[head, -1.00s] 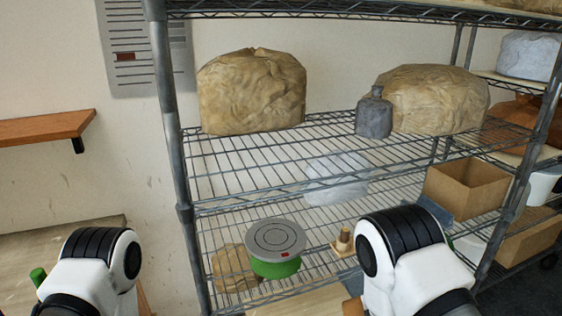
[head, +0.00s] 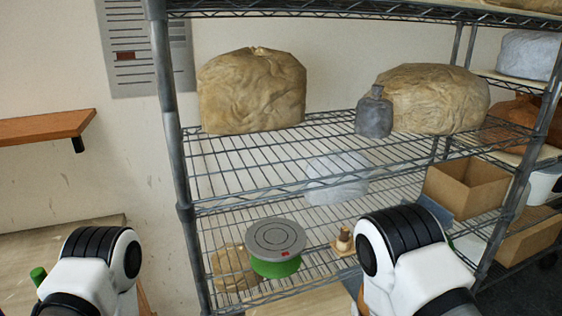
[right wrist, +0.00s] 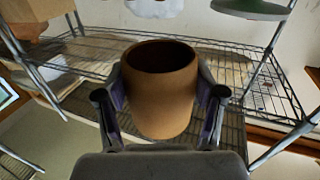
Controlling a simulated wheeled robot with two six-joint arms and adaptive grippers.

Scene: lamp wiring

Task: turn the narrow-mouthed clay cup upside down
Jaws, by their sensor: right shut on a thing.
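A brown clay cup (right wrist: 162,95) is in the right wrist view. My right gripper (right wrist: 163,100) is shut on it, with one finger on each side of its wall. The cup's dark round mouth faces the top of that picture, and its closed end is toward the gripper's palm. The cup does not show in the head view. There, only the white and black links of my arms show at the bottom, and both grippers are out of sight.
A wire shelf (head: 300,194) fills the head view. It holds a green turntable with a grey top (head: 275,240), a wooden piece (head: 343,240), a grey bottle (head: 374,113), wrapped bundles (head: 252,90) and an open cardboard box (head: 466,188). The shelf's front post (head: 186,215) stands at left.

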